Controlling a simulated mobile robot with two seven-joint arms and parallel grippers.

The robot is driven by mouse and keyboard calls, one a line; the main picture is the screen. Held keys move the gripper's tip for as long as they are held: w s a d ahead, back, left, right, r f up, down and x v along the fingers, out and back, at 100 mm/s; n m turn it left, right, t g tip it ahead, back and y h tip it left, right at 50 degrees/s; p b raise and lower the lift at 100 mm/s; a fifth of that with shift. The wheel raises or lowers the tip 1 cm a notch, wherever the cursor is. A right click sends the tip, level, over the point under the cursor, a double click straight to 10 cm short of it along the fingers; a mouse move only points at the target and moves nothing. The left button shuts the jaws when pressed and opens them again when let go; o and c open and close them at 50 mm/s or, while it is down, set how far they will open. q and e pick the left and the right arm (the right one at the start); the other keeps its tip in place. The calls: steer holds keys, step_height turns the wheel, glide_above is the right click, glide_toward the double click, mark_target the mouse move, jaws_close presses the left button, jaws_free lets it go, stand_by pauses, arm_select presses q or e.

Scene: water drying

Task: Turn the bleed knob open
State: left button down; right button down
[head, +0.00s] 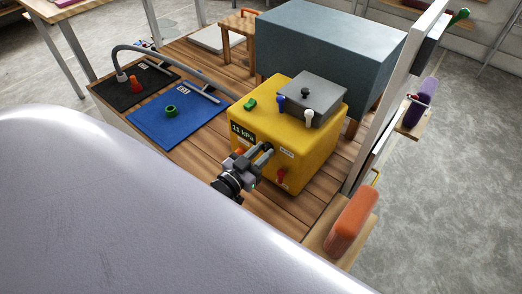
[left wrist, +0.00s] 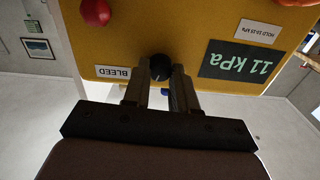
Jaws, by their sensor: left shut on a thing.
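The yellow box (head: 330,140) stands on the wooden table, with a dark display reading 11 kPa (head: 241,132) on its front. The display also shows upside down in the left wrist view (left wrist: 241,61). A black round knob (left wrist: 160,66) sits on the front face beside the BLEED label (left wrist: 113,72). My left gripper (head: 263,153) is at this front face. Its two fingers (left wrist: 161,80) are shut on the black knob, one on each side. The fingers hide part of the knob. My right gripper is not in view.
A red knob (head: 281,174) sits lower on the same face. A grey lid (head: 318,97) with small handles lies on the box. Blue (head: 150,125) and black (head: 115,95) mats lie left, with a grey hose. A large blue-grey block (head: 325,50) stands behind; an orange object (head: 351,218) is at right.

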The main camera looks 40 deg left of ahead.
arm_select(q)
steer(key=m+p, duration=0.1)
steer(key=m, duration=0.2)
steer(key=shift+m, duration=0.4)
steer(key=m, duration=0.3)
steer(key=shift+m, duration=0.3)
steer(key=m, duration=0.3)
steer(key=shift+m, duration=2.1)
steer(key=c, duration=0.9)
jaws_free()
steer(key=shift+s, duration=0.1)
